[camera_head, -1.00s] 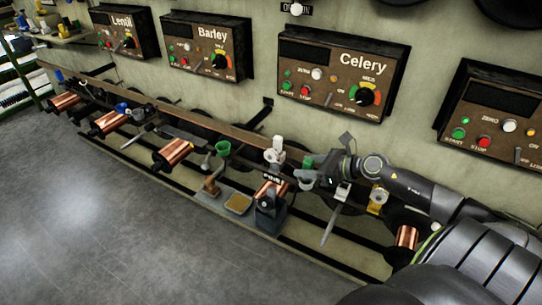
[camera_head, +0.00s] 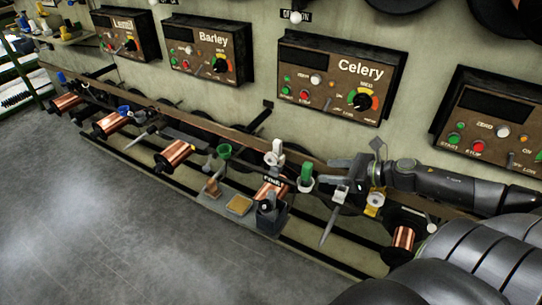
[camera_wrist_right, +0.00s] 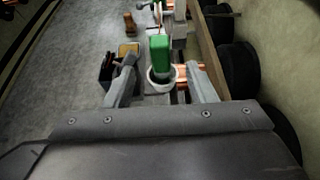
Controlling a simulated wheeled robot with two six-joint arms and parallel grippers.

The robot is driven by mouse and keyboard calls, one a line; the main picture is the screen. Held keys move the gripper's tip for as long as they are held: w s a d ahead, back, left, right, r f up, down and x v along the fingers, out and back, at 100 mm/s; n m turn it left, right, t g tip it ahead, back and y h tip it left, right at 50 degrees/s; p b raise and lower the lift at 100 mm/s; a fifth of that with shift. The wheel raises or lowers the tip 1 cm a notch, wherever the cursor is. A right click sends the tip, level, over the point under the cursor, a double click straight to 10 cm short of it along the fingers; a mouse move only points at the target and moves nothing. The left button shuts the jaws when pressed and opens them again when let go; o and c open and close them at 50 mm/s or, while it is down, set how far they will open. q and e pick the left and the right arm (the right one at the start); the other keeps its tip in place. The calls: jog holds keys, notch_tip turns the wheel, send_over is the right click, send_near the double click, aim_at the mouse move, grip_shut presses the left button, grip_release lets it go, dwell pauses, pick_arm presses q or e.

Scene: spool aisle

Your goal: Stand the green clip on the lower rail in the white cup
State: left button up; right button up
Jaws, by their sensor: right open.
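The green clip (camera_head: 306,172) stands upright in the white cup (camera_head: 305,187) at the lower rail, below the Celery box. In the right wrist view the clip (camera_wrist_right: 159,53) rises out of the round rim of the cup (camera_wrist_right: 151,82). My right gripper (camera_head: 335,175) is open, just right of the clip and apart from it. In the wrist view its fingers (camera_wrist_right: 160,66) are spread on either side of the clip and cup, with gaps showing. The clip's lower end is hidden inside the cup. My left gripper is not in view.
A white-and-yellow holder (camera_head: 375,201) and another copper spool (camera_head: 403,238) are to the right. The grey floor (camera_head: 110,220) is clear.

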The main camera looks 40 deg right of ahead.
pick_arm(q)
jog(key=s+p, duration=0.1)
jog(key=p, duration=0.1)
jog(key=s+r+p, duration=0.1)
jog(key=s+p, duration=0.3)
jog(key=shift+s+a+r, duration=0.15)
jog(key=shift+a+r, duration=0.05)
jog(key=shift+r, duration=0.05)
pick_arm(e)
jog(key=v, duration=0.7)
jog(key=shift+s, duration=0.2)
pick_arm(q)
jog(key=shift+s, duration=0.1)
pick_arm(e)
jog(key=shift+d, duration=0.1)
